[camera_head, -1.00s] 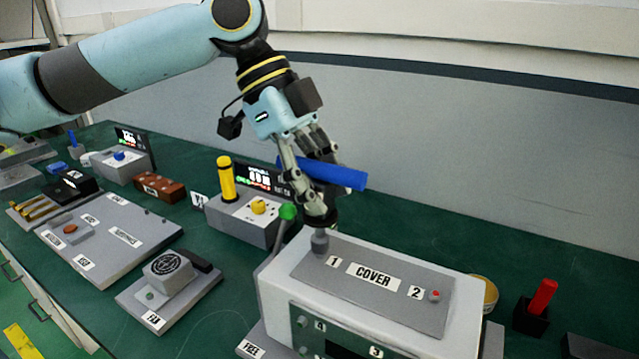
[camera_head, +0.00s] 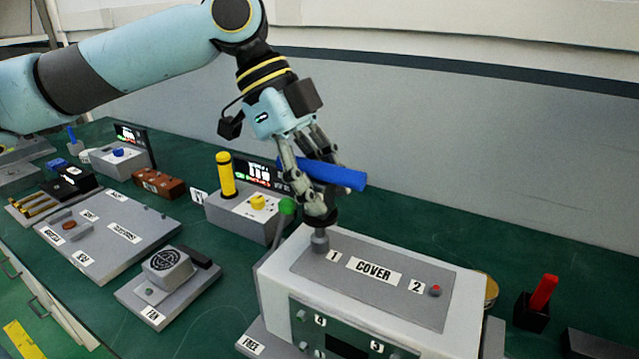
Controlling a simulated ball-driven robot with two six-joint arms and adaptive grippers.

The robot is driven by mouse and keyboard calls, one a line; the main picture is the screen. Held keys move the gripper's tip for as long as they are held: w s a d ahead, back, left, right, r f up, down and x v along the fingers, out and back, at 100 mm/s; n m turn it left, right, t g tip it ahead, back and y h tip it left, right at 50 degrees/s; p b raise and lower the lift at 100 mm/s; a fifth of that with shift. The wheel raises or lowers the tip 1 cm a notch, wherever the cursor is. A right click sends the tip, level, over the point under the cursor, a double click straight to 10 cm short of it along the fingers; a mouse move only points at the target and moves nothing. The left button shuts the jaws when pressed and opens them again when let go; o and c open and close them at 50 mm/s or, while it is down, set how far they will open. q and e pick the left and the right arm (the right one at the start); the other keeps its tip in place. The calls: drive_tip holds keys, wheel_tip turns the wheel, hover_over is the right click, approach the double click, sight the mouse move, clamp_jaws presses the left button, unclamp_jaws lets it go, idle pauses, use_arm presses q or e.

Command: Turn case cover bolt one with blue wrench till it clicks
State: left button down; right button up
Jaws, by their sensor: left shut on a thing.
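The white case with the grey cover plate (camera_head: 393,298) stands at the front centre. The blue wrench (camera_head: 336,175) has its handle pointing right, above the case. My left gripper (camera_head: 318,205) is shut on the blue wrench, its fingers around the wrench's head. The grey socket end (camera_head: 320,241) points down onto the cover at the spot beside the label 1 (camera_head: 334,257); it hides bolt one. Bolt two (camera_head: 435,289), with a red top, shows beside the label 2. My right gripper is out of view.
A green-knobbed lever (camera_head: 287,207) stands close behind the case's left side. A yellow tool (camera_head: 225,175) stands upright in a grey box with a display. A red tool in a black holder (camera_head: 537,304) is at the right. A fan module (camera_head: 168,275) lies at the left.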

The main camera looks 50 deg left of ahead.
use_arm(q)
drive_tip(key=shift+m+g+b, duration=0.5)
drive_tip(key=shift+m+b, duration=0.5)
drive_tip(key=shift+m, duration=0.1)
drive_tip(key=shift+m+g+b, duration=0.4)
drive_tip(key=shift+m+g, duration=0.3)
drive_tip(key=shift+m, duration=0.5)
